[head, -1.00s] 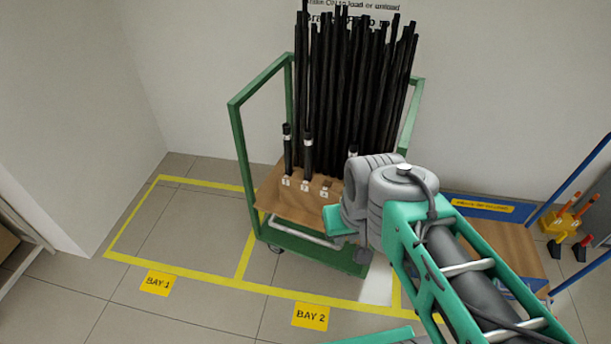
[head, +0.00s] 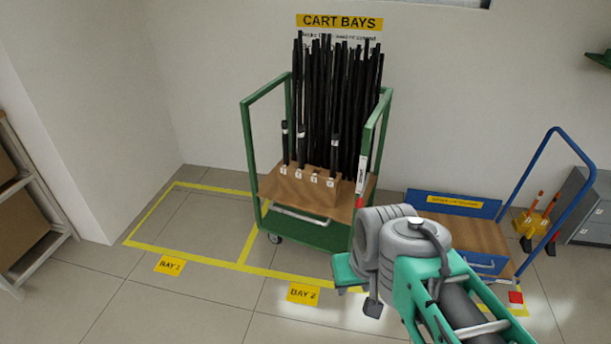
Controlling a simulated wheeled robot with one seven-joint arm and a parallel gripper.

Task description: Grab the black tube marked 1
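A green cart (head: 248,150) stands in the floor bay with a wooden shelf. Three shorter black tubes with pale bands stand upright along its front. The leftmost black tube (head: 286,150) stands behind the leftmost white tag (head: 284,171); the tag's number is too small to read surely. A second short tube (head: 301,152) stands just right of it, and a third (head: 334,158) stands behind the rightmost tag (head: 331,183). No short tube shows behind the tag between them (head: 315,178). My arm is right of and nearer than the cart, apart from the tubes. My gripper's fingers cannot be made out.
Many tall black rods (head: 340,90) stand close behind the short tubes. A blue trolley (head: 480,235) stands to the right, with a yellow caddy (head: 530,222) beyond it. Shelving (head: 30,220) is at the left.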

